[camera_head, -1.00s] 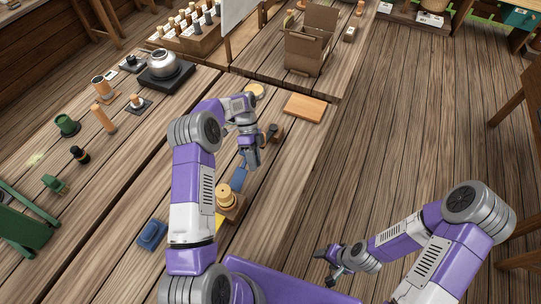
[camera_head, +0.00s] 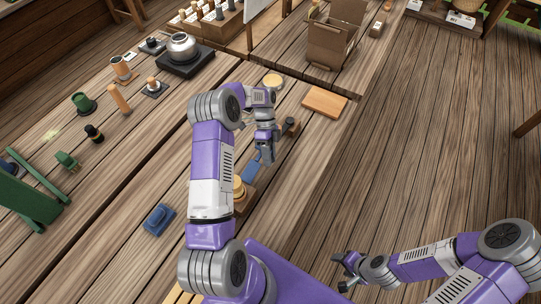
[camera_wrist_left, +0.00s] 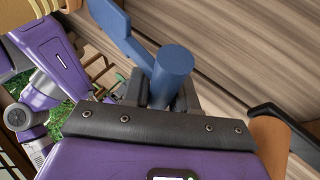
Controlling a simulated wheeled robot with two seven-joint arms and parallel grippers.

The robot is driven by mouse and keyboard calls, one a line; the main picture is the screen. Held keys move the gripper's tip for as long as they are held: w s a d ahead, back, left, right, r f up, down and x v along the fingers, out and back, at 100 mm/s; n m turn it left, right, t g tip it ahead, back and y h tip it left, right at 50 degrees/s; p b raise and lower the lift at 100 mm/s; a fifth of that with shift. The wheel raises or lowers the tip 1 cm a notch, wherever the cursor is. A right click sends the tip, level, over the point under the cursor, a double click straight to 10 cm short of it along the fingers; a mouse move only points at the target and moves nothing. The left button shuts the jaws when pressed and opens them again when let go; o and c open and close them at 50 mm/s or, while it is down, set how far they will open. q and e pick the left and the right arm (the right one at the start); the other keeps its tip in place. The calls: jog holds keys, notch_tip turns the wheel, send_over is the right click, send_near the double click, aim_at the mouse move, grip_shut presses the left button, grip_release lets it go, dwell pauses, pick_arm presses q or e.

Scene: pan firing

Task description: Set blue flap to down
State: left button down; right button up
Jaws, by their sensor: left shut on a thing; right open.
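The blue flap (camera_head: 249,171) lies low along the table beside the wooden stand, partly hidden by my left arm. In the left wrist view, a flat blue bar (camera_wrist_left: 120,32) runs to a blue round peg (camera_wrist_left: 174,66). My left gripper (camera_head: 267,157) is shut on this blue peg, and its dark fingers (camera_wrist_left: 160,98) are on both sides of it. My right gripper (camera_head: 345,272) is open and empty over the floor, off the table's right side.
A wooden stand with stacked tan discs (camera_head: 239,192) is next to my left forearm. A dark knob (camera_head: 290,126) and a wooden board (camera_head: 325,101) lie beyond the gripper. A separate blue block (camera_head: 158,219) sits at left. The cardboard box (camera_head: 333,45) is at the back.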

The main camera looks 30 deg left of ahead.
pick_arm(q)
jog(key=c, duration=1)
grip_release()
jog(key=shift+s, duration=0.3)
jog(key=shift+o, duration=0.2)
jog(key=shift+w, duration=0.1)
jog(key=v, duration=0.7)
jog(key=shift+w+a+r, duration=0.2)
jog(key=shift+r, duration=0.05)
